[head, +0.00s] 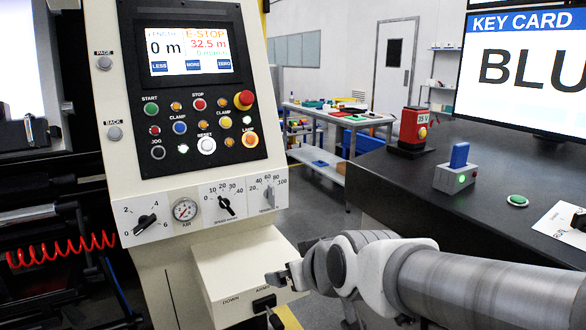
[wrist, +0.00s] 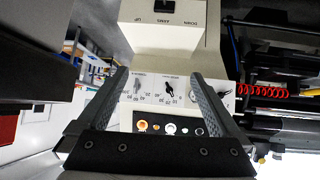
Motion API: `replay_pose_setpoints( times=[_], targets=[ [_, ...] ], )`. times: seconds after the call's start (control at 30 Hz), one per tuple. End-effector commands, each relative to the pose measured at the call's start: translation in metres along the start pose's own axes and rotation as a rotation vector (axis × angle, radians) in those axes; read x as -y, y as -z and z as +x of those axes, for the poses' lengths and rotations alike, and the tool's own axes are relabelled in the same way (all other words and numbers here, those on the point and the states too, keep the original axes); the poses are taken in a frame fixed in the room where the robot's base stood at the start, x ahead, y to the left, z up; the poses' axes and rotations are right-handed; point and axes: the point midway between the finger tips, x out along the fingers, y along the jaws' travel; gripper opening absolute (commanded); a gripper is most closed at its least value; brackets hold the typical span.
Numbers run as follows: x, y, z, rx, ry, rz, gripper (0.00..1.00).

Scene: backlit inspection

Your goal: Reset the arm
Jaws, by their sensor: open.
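My gripper (head: 282,277) is open and empty in front of the cream machine console, near its lower box. In the wrist view my gripper (wrist: 158,76) shows two spread dark fingers with nothing between them. The lower box (head: 240,270) carries the words DOWN and ARMS and a black lever switch (head: 265,303). The wrist view shows the box upside down with the switch slot (wrist: 168,8) at the top edge. The lever's position is unclear. The control panel (head: 190,85) above has several buttons and a screen (head: 190,50) reading 0 m and E-STOP 32.5 m.
A knob strip with an air gauge (head: 185,209) lies between panel and box. A dark desk (head: 400,185) at right bears a blue card in a reader (head: 456,170), a green button (head: 517,200) and a KEY CARD monitor (head: 525,70). A red coiled hose (head: 50,253) hangs left.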

Motion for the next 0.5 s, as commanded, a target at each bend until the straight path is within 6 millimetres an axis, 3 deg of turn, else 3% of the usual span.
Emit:
replay_pose_setpoints(
  times=[0.2, 0.47, 0.5],
  targets=[
    [-0.041, -0.058, -0.064, 0.177, -0.092, 0.147, 1.0],
    [-0.063, -0.134, -0.135, 0.379, -0.233, 0.338, 1.0],
    [-0.064, -0.127, -0.147, 0.394, -0.237, 0.347, 1.0]
  ],
)
